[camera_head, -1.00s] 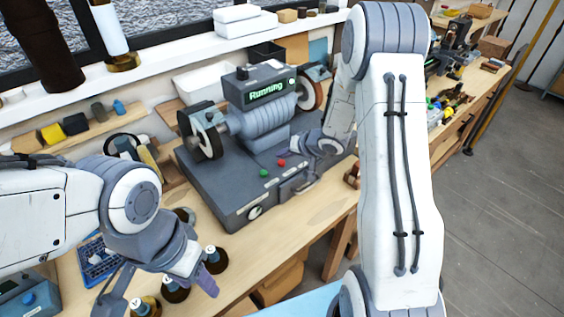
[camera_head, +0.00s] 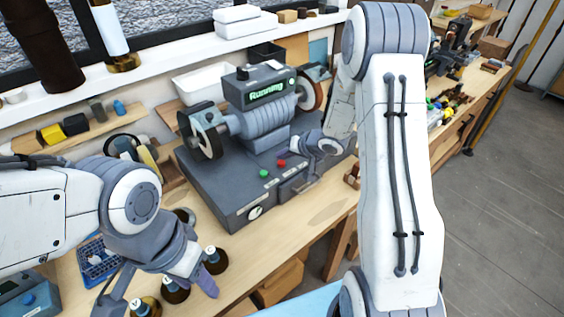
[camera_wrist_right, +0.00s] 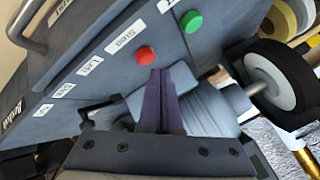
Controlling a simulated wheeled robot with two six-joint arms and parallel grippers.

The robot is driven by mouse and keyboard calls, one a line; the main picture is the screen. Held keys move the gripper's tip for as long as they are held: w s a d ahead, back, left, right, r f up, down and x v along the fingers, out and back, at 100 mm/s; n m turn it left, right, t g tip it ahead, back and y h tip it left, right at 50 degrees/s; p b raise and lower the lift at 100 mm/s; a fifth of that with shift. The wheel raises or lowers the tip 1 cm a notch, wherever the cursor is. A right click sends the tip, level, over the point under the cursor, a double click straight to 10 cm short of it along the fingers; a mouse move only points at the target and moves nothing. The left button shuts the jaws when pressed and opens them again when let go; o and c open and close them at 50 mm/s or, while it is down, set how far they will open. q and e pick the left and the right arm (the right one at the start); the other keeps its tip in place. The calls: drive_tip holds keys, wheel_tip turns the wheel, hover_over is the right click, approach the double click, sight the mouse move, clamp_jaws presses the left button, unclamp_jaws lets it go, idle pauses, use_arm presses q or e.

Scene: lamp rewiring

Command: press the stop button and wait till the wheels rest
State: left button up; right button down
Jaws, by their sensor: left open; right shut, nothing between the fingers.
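The grey grinding machine (camera_head: 232,181) stands on the bench, with a wheel at each end, the left (camera_head: 207,134) and the right (camera_head: 311,95). Its display (camera_head: 267,91) reads "Running" in green. A red button (camera_head: 281,163) and a green button (camera_head: 263,173) sit on its front. In the right wrist view my shut, empty right gripper (camera_wrist_right: 160,72) has its fingertips close to the red button (camera_wrist_right: 146,54); contact cannot be told. The green button (camera_wrist_right: 191,21) is farther off. My left gripper (camera_head: 160,288) is open above the bench's front left, by dark bottles.
Several dark bottles (camera_head: 214,260) stand near my left gripper. A blue tray (camera_head: 97,262) lies on the left. A metal handle (camera_wrist_right: 30,28) sticks out from the machine's front. A white bin (camera_head: 203,82) stands behind the machine. Some bench is bare (camera_head: 322,211) in front of it.

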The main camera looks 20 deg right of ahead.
sight(284, 168)
idle(0.6)
drive_tip(key=shift+f, duration=0.4)
drive_tip(key=shift+f, duration=0.5)
idle(0.5)
drive_tip(key=shift+r, duration=0.1)
drive_tip(key=shift+r+p, duration=0.8)
drive_tip(key=shift+p, duration=0.15)
wheel_tip(284, 168, up, 5)
drive_tip(key=p, duration=0.6)
